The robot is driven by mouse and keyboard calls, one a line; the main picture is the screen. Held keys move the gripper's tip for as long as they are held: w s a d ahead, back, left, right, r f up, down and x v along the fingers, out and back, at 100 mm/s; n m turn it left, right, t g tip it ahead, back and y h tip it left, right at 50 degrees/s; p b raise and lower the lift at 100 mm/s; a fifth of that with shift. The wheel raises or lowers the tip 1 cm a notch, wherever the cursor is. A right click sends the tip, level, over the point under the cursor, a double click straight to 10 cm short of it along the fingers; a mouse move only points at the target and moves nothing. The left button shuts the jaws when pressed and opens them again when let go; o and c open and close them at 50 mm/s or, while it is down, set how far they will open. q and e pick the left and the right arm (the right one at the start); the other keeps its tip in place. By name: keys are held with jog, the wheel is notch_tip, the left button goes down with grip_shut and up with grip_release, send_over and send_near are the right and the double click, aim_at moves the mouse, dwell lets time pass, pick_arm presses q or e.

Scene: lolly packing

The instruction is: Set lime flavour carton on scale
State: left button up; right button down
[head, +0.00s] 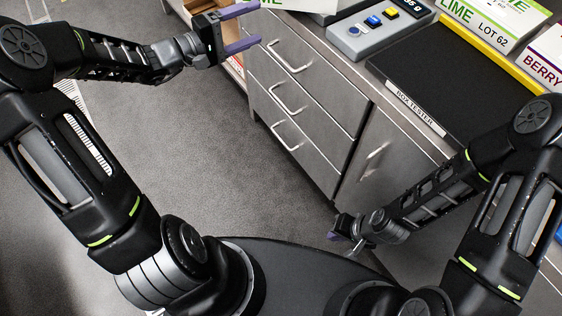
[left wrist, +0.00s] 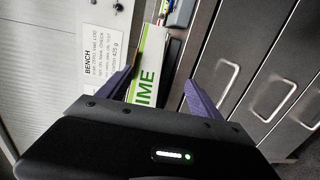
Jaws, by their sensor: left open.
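A white and green lime carton (left wrist: 151,66) shows in the left wrist view, ahead of and between my left gripper's fingers and not visibly gripped. In the head view a white and green carton (head: 303,4) is cut off by the top edge, right of my left gripper (head: 243,28). That gripper's purple fingers are spread and empty beside the counter. Another lime carton marked LOT 62 (head: 483,22) is at the upper right. A grey console (head: 362,42) has a display ending in "g"; a scale plate cannot be made out. My right gripper (head: 342,229) is low by the cabinet, its jaws unclear.
A black pad (head: 440,65) labelled BOX TESTER lies on the counter, with a yellow strip (head: 490,45) behind it. A berry carton (head: 545,55) is at the right edge. Steel drawers (head: 300,90) stand below. A bench notice (left wrist: 103,60) shows in the left wrist view. Floor at left is clear.

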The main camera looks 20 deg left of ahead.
pick_arm(q)
jog(key=s+d+f+m+g+y, duration=0.1)
jog(key=s+d+f+g, duration=0.45)
jog(key=f, duration=0.55)
jog(key=s+d+f+m+g, duration=0.1)
jog(key=s+d+f+g, duration=0.3)
jog(key=s+d+f, duration=0.45)
jog(key=s+d+f+m+g+y, duration=0.2)
jog(key=s+f+m+y, duration=0.4)
jog(key=s+f, duration=1.1)
jog(key=shift+s+d+f+g, duration=0.2)
jog(key=shift+d+f+g, duration=0.25)
jog(key=shift+f, duration=0.5)
jog(key=shift+c, duration=0.4)
